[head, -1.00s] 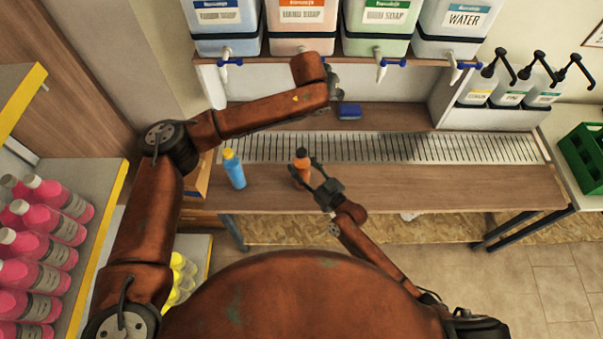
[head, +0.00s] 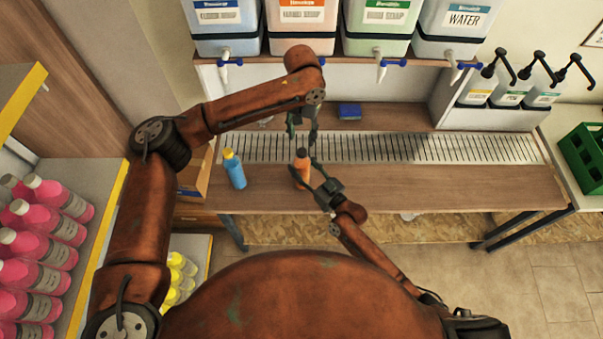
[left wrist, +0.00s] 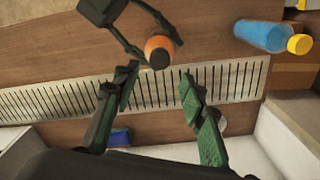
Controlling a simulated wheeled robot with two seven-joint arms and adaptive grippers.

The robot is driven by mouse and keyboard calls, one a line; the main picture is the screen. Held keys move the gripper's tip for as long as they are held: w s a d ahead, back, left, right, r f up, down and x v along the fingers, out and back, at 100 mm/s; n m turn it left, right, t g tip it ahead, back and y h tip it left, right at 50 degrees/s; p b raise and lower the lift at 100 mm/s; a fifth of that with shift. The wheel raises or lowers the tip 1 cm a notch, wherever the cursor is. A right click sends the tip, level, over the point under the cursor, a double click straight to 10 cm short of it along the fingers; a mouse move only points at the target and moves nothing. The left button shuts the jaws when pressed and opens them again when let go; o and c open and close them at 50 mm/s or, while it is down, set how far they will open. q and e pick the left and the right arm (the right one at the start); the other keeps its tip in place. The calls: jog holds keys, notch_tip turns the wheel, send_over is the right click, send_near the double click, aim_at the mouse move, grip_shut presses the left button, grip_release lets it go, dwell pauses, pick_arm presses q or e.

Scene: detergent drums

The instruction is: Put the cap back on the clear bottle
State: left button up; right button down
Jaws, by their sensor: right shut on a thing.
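An orange bottle (head: 301,170) with a darker top stands upright near the front of the bench. My right gripper (head: 311,176) is shut on it from the front right. In the left wrist view nothing shows between those fingers (left wrist: 158,84). A small pale, see-through thing (head: 265,122) lies behind the slotted drain, partly hidden by my left arm; I cannot tell what it is. I cannot make out a loose cap.
A blue bottle with a yellow cap (head: 234,170) stands left of the orange one. A blue sponge (head: 349,111) lies behind the slotted drain (head: 400,148). Drums with taps hang above. Pump bottles (head: 513,97) and a green crate (head: 585,155) are at right. The bench's right half is clear.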

aim_at(302, 151)
pick_arm(q)
notch_tip(302, 151, down, 8)
jog(key=shift+r, duration=0.1)
dwell(0.4)
jog(key=shift+c, duration=0.4)
grip_shut()
jog(key=m, duration=0.8)
jog(key=shift+o, duration=1.1)
grip_release()
jog(key=shift+r, duration=0.1)
